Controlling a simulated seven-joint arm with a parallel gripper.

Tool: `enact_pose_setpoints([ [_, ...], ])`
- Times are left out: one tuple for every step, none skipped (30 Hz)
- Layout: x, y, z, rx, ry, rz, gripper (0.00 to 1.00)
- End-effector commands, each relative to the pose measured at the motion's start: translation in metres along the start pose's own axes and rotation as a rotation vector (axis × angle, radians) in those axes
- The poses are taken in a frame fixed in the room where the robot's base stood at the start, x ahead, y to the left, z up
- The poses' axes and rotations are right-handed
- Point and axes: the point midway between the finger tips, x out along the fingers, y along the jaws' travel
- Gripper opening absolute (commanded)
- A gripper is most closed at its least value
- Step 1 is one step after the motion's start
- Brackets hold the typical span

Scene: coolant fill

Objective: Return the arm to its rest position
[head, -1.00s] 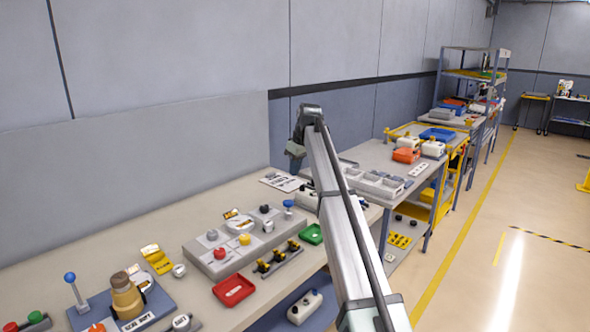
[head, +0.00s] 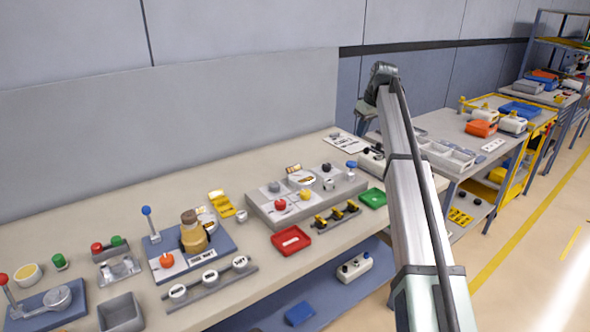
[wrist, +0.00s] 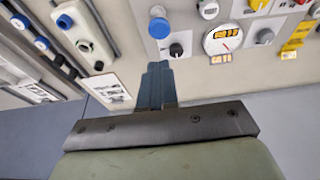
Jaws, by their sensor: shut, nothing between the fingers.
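My arm reaches up across the right half of the head view, over the front edge of the workbench (head: 130,215). My gripper (wrist: 158,75) shows in the wrist view with its narrow fingers together and nothing between them. In that view the fingertips appear just below a grey panel with a blue knob (wrist: 158,27), a black knob (wrist: 176,50) and a round gauge (wrist: 222,39). I cannot tell the height between the fingers and the bench.
The control panel (head: 262,207), red tray (head: 291,240) and green tray (head: 372,198) stand left of my arm. A blue base with a brass-coloured valve (head: 193,234) is further left. A second bench (head: 470,135) and yellow cart (head: 520,165) stand at right. Open floor (head: 540,255) lies at far right.

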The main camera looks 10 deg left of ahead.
Motion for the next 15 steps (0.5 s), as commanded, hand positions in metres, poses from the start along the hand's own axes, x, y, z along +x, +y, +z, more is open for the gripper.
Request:
enact_pose_setpoints([
  [0.000, 0.000, 0.000, 0.000, 0.000, 0.000, 0.00],
  [0.000, 0.000, 0.000, 0.000, 0.000, 0.000, 0.00],
  [0.000, 0.000, 0.000, 0.000, 0.000, 0.000, 0.00],
  [0.000, 0.000, 0.000, 0.000, 0.000, 0.000, 0.00],
  [0.000, 0.000, 0.000, 0.000, 0.000, 0.000, 0.00],
  [0.000, 0.000, 0.000, 0.000, 0.000, 0.000, 0.00],
  [0.001, 0.001, 0.001, 0.001, 0.000, 0.001, 0.00],
  [0.002, 0.003, 0.003, 0.003, 0.000, 0.002, 0.00],
  [0.005, 0.007, 0.007, 0.007, 0.000, 0.005, 0.00],
  [0.009, 0.011, 0.012, 0.012, 0.001, 0.008, 0.00],
  [0.013, 0.017, 0.017, 0.017, 0.001, 0.011, 0.00],
  [0.020, 0.026, 0.028, 0.027, 0.001, 0.017, 0.00],
  [0.026, 0.035, 0.037, 0.035, 0.001, 0.023, 0.00],
  [0.034, 0.043, 0.047, 0.044, 0.002, 0.030, 0.00],
  [0.043, 0.057, 0.062, 0.059, 0.002, 0.039, 0.00],
])
